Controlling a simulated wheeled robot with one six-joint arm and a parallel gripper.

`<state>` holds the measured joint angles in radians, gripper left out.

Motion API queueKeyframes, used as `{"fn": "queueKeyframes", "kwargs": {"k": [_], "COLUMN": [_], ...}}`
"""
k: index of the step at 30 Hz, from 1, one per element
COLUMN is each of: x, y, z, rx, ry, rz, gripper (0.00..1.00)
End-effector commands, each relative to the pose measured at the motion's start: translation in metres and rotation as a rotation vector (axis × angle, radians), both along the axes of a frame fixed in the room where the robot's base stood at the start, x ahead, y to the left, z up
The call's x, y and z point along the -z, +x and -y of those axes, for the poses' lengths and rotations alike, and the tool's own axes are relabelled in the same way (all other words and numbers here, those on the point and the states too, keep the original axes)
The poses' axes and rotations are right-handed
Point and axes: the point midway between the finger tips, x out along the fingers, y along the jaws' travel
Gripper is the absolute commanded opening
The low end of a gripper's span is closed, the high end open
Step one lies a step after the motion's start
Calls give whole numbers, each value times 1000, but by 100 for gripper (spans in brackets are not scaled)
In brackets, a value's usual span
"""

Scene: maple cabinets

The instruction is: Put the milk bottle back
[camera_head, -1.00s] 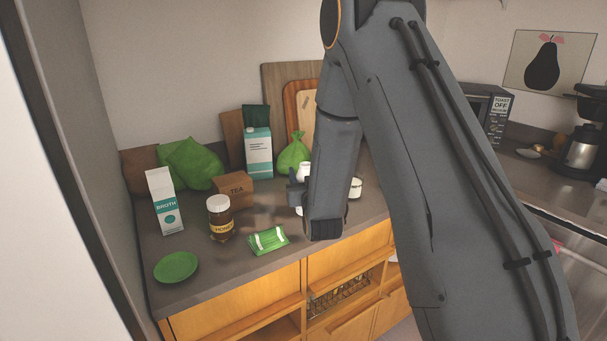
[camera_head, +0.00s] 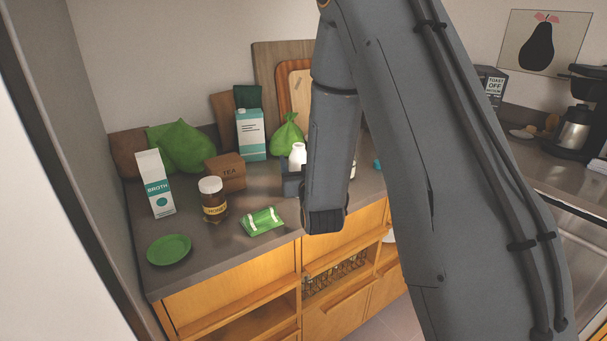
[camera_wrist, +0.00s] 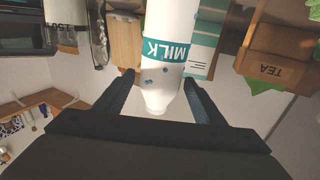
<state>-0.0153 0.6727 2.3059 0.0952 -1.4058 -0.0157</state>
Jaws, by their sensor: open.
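The milk bottle (camera_wrist: 168,55) is white with a teal MILK band and appears upside down in the wrist view. It lies between the two fingers of my gripper (camera_wrist: 158,80), which is open, with a gap seeming to show beside the bottle's neck. In the head view the bottle's white top (camera_head: 298,153) shows above my gripper (camera_head: 291,186), left of my forearm. My gripper and arm hide its lower part there. Whether the fingers touch the bottle cannot be told.
On the counter (camera_head: 205,262) stand a broth carton (camera_head: 155,184), honey jar (camera_head: 212,201), tea box (camera_head: 227,172), green packet (camera_head: 262,221) and green plate (camera_head: 169,249). A teal-white carton (camera_head: 251,136) and green bag (camera_head: 287,136) stand behind. An open shelf (camera_head: 345,268) lies below the counter.

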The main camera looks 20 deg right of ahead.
Motion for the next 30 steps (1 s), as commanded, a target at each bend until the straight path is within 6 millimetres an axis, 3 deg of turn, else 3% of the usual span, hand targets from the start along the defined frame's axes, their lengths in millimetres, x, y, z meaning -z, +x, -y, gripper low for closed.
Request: {"fn": "queueKeyframes", "kwargs": {"k": [6, 12, 30], "x": [1, 0, -1], "y": [-43, -67, -73], "z": [-3, -5, -3], "rx": [1, 0, 3], "ry": [0, 0, 0], "rz": [0, 1, 1], "gripper": [64, 64, 64]}}
